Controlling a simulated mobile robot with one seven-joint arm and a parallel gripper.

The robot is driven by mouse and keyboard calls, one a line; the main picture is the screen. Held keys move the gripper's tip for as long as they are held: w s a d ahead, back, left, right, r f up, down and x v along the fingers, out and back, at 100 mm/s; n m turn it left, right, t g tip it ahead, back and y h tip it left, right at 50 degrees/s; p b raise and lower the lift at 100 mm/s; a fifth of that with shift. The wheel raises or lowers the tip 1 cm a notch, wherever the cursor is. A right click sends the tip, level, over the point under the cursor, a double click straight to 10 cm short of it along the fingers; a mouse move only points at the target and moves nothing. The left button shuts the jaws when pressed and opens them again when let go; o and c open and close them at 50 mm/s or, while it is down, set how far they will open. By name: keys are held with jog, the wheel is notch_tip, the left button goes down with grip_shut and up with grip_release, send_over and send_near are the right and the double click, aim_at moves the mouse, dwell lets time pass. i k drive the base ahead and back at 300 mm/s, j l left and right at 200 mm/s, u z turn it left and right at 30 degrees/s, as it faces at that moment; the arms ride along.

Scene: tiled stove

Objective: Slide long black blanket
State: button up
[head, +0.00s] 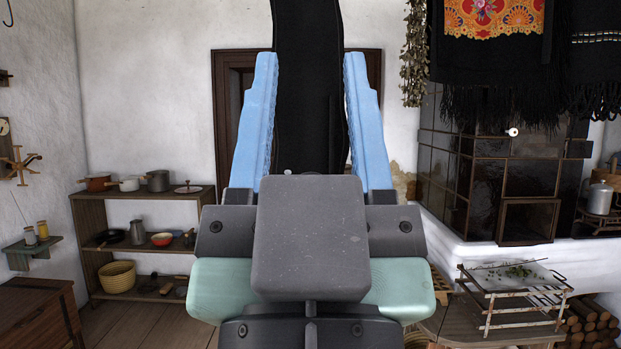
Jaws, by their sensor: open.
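My gripper (311,115) is in the middle of the head view, pointing up and away, with two blue fingers spread wide. A long black cloth (308,60), which looks like the long black blanket, hangs from above the top edge down between the fingers. Its top is out of view and its lower end is hidden behind my gripper. The fingers stand on either side of it; I cannot tell whether they touch it or how far behind them it hangs.
At the upper right, black fringed cloths (500,75) and an orange embroidered cloth (492,17) hang in front of the dark tiled stove (470,165). A shelf (150,197) with pots stands at the left. A metal rack (510,290) is at the lower right.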

aim_at(310, 128)
jog(key=i+l, duration=0.1)
jog(key=i, duration=0.55)
jog(key=i+l, duration=0.15)
jog(key=i, duration=0.5)
jog(key=i+l, duration=0.1)
jog(key=i, duration=0.55)
